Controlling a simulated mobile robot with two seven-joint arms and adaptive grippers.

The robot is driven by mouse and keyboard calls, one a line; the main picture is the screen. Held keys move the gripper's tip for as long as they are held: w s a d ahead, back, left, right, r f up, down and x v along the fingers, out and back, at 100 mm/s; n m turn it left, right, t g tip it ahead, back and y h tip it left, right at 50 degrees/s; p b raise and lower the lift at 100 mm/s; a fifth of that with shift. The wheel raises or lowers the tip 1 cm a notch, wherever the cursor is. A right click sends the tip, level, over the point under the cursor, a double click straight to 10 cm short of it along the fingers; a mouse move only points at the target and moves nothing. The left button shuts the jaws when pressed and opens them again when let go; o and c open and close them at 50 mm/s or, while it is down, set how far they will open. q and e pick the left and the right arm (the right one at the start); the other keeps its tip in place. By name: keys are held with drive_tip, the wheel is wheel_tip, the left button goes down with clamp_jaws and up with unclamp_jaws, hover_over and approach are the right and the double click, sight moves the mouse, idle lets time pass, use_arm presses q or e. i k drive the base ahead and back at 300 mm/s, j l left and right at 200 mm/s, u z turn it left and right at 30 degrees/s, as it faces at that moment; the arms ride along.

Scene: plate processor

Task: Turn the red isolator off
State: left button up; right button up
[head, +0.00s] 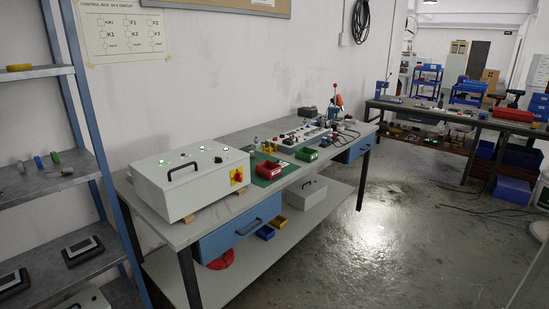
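The red isolator (237,176) is a small red knob on a yellow square plate. The box stands on the near end of a grey workbench (195,231). Neither of my grippers is in view.
A blue shelf rack (90,125) stands close at the left. The bench has a blue drawer (222,240) under the box. The floor (400,230) right of the bench is mostly clear, with some cables.

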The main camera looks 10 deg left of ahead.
sight(238, 177)
drive_tip(key=i+l+u, duration=0.1)
drive_tip(key=i, duration=0.35)
drive_tip(key=i+l+u, duration=0.1)
drive_tip(key=i+l, duration=0.15)
drive_tip(key=i, duration=0.2)
drive_tip(key=i+l+u, duration=0.15)
drive_tip(key=i, duration=0.3)
drive_tip(key=i+l+u, duration=0.2)
drive_tip(key=l, duration=0.15)
drive_tip(key=l+u, duration=0.15)
drive_tip(key=l, duration=0.15)
drive_tip(key=i+l+u, duration=0.65)
drive_tip(key=l, duration=0.3)
drive_tip(key=i, duration=0.05)
